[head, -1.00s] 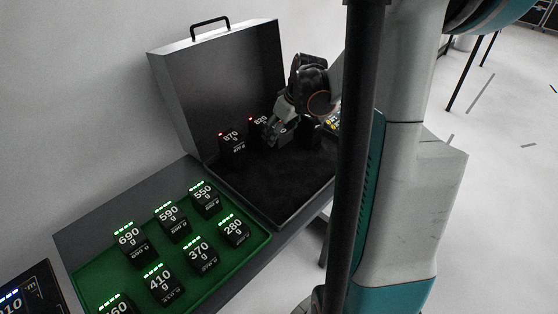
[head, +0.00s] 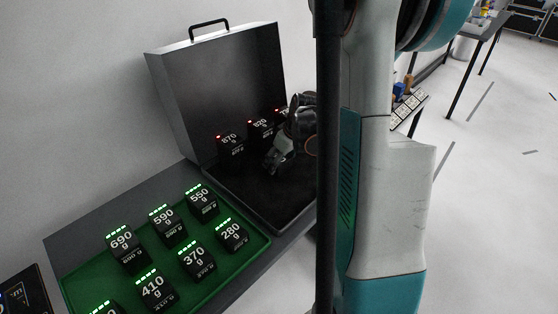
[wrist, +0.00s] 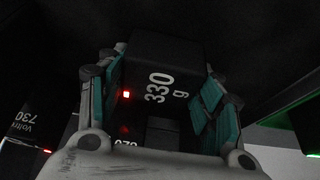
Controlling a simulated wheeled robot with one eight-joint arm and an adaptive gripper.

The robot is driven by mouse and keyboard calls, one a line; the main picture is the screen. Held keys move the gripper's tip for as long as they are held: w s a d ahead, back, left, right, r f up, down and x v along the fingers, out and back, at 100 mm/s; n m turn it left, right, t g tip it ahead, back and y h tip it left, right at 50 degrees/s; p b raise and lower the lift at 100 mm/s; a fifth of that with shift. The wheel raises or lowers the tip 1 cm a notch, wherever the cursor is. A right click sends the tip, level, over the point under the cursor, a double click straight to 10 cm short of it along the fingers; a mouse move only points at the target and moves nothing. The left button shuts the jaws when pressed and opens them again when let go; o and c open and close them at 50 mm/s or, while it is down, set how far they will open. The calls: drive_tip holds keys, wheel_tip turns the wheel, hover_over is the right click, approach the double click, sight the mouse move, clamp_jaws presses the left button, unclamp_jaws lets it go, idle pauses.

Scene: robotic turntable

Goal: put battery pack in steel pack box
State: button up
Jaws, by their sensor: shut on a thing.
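The steel pack box (head: 160,90) is an open grey case with a black lining, its lid raised at the back. Black battery packs with red lights stand along its back, one marked 870 g (head: 230,143) and one marked 820 g (head: 261,128); a third is partly hidden behind my arm. My gripper (head: 272,163) is low over the box floor, in front of these packs. In the wrist view its teal-padded fingers are shut on a black battery pack (wrist: 165,65) marked 330 g with a red light. Whether that pack touches the floor is hidden.
A green tray (head: 258,250) in front of the box holds several packs with green lights. Another pack marked 730 (wrist: 25,125) shows at the left of the wrist view. My column hides the box's right side. A table stands at the far right.

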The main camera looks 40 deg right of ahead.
drive_tip(key=shift+f, duration=0.2)
drive_tip(key=o, duration=1.3)
drive_tip(key=shift+r, duration=0.1)
drive_tip(key=shift+r, duration=0.1)
drive_tip(key=p+v, duration=0.4)
drive_tip(key=v, duration=0.8)
drive_tip(key=shift+w+r, duration=0.1)
